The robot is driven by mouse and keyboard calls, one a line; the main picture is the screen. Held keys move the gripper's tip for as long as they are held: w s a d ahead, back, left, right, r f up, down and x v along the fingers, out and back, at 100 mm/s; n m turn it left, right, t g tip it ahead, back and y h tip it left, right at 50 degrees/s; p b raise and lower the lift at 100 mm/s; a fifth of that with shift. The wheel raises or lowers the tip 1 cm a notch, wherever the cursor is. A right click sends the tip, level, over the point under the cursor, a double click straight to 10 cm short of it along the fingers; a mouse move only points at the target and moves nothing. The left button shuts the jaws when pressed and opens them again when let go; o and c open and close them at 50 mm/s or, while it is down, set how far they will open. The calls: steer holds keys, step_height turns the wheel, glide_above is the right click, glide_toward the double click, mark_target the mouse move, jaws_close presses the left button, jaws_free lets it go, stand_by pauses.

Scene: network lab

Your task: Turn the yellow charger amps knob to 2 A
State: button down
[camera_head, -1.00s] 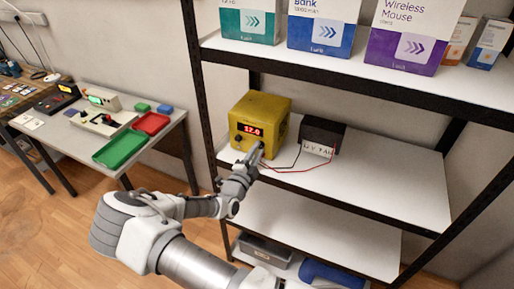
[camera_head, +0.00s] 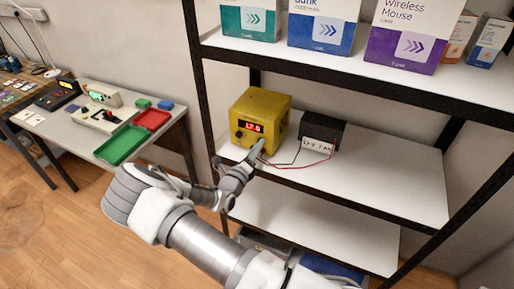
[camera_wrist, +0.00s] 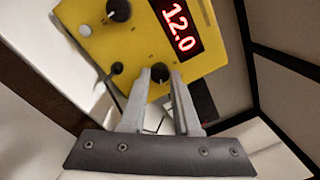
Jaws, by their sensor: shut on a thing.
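The yellow charger (camera_head: 272,118) sits on the middle shelf, with a lit red display that reads 12.0 in the wrist view (camera_wrist: 178,25). Two dark knobs show on its front. One knob (camera_wrist: 118,10) stands free and carries a white pointer mark. The other knob (camera_wrist: 159,72) is between the fingertips of my gripper (camera_wrist: 161,76), which is shut on it. Its pointer and scale are too hidden and small to read. In the head view my gripper (camera_head: 257,154) reaches the charger's lower front, covering that knob.
A dark battery box (camera_head: 322,130) with a white label stands right of the charger, joined by red and black leads. Black shelf posts (camera_head: 201,90) and the upper shelf frame the space. The shelf's right part is bare. A side table (camera_head: 75,125) with trays stands left.

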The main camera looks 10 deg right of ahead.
steer(key=m+b, duration=0.1)
steer(key=m, duration=0.5)
steer(key=shift+m+g, duration=0.3)
steer(key=shift+m, duration=0.1)
steer(key=m+b, duration=0.2)
steer(key=m, duration=0.4)
steer(key=shift+m, duration=0.4)
steer(key=c, duration=0.6)
jaws_free()
steer(key=shift+a, duration=0.1)
steer(key=b+v, duration=0.2)
steer(key=v, duration=1.5)
steer(key=shift+a+r, duration=0.1)
steer(key=shift+a, duration=0.15)
